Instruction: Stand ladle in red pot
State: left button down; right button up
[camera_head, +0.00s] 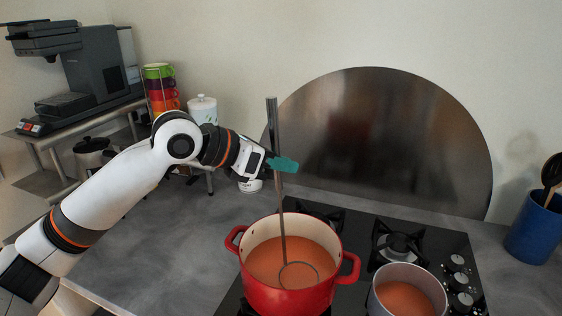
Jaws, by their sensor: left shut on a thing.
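The ladle (280,200) has a long metal handle and stands nearly upright. Its round bowl end (299,275) is inside the red pot (288,297), at the surface of the orange-red soup (262,258). The red pot has two side handles and stands on the stove at the front. My left gripper (281,164), with teal fingertips, is shut on the ladle's handle above the pot. Whether the bowl touches the pot's bottom or wall cannot be told. My right gripper is not in view.
A smaller pot (378,304) with similar soup stands to the right on the black hob (448,245). A blue utensil holder (535,229) is at the far right. Coloured stacked cups (162,88) and a white canister (203,108) stand behind my left arm.

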pick_arm(q)
jog(key=c, duration=1.3)
grip_release()
jog(key=shift+a, duration=0.1)
